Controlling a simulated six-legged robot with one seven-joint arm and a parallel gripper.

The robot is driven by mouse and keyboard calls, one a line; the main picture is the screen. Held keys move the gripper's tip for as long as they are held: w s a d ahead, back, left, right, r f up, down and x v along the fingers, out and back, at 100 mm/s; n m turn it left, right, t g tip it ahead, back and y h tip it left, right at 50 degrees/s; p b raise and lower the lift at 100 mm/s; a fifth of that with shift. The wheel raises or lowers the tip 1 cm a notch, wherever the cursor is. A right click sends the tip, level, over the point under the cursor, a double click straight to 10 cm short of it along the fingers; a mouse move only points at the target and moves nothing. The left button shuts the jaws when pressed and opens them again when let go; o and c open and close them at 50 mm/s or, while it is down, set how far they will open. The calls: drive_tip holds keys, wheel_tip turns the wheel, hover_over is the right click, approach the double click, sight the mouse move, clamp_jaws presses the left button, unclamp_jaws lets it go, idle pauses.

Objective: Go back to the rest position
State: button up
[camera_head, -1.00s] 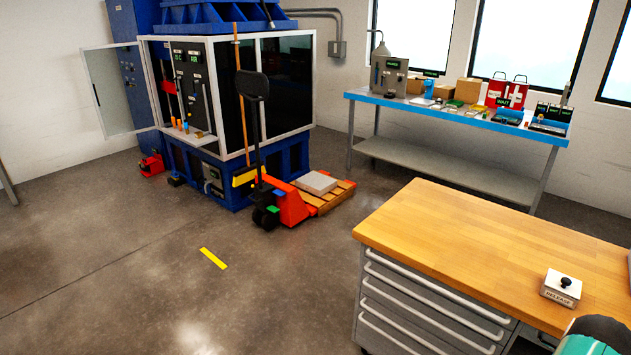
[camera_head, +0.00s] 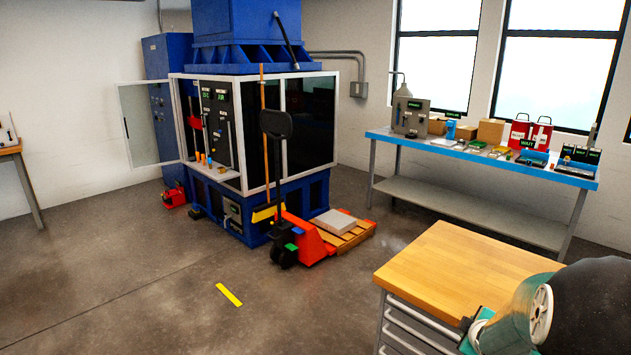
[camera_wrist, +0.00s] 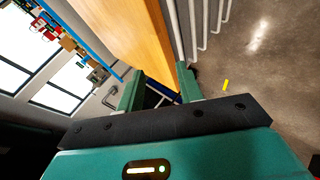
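My gripper (camera_wrist: 160,80) shows in the wrist view with its two teal fingers apart and nothing between them. In the head view my teal and black arm fills the lower right corner, in front of the wooden-topped drawer cabinet (camera_head: 455,265). The fingers are not clear there. In the wrist view the wooden top (camera_wrist: 125,30) and drawer handles lie beyond the fingers, tilted in the picture. The right part of the cabinet top is hidden behind my arm.
A blue machine with a glazed enclosure (camera_head: 305,130) stands at the back with its door open. A red pallet jack (camera_head: 305,240) is before it. A blue-topped bench (camera_head: 400,138) with several devices stands along the right wall. The floor at front left is clear, with a yellow strip (camera_head: 229,295).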

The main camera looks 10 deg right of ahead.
drive_tip(key=s+a+r+m+g+y, duration=0.1)
drive_tip(key=s+a+r+m, duration=0.25)
drive_tip(key=a+r, duration=0.4)
drive_tip(key=s+a+r+m+g, duration=0.1)
drive_tip(key=s+a+r+m, duration=0.1)
drive_tip(key=s+a+r, duration=0.5)
drive_tip(key=s+a+r+m+g+y, duration=0.1)
drive_tip(key=s+a+r+m+y, duration=0.1)
drive_tip(key=s+a, duration=0.9)
drive_tip(key=a+m+y, duration=0.1)
drive_tip(key=a, duration=0.3)
drive_tip(key=shift+g, duration=0.3)
